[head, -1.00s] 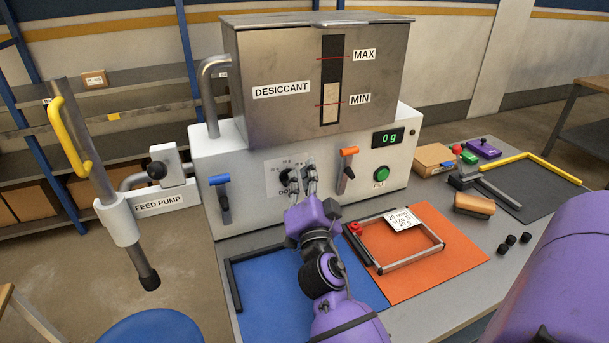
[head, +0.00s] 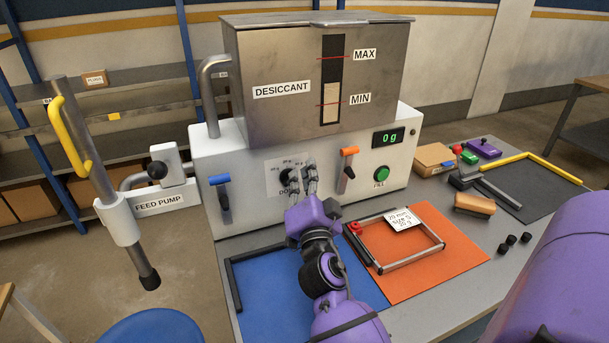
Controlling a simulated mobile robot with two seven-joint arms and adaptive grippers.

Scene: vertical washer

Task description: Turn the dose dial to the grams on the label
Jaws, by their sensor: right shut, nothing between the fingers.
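The dose dial (head: 285,178) is a dark round knob on a white scale plate on the machine's front. My right gripper (head: 302,174) is in front of the plate at the knob's right side. It hides part of the dial and scale, and I cannot tell whether it touches the knob. Its fingers are shut with nothing between them. The dial's setting cannot be read. The white label (head: 402,220) lies at the back of a metal frame on the orange mat; its grams figure is too small to read surely. My left gripper is out of view.
A blue-handled lever (head: 222,193) is left of the dial, and an orange-handled lever (head: 348,166) is close right of my gripper. The green FILL button (head: 381,173) sits below a display (head: 388,138) reading 0 g. The blue mat (head: 272,290) has bare room.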

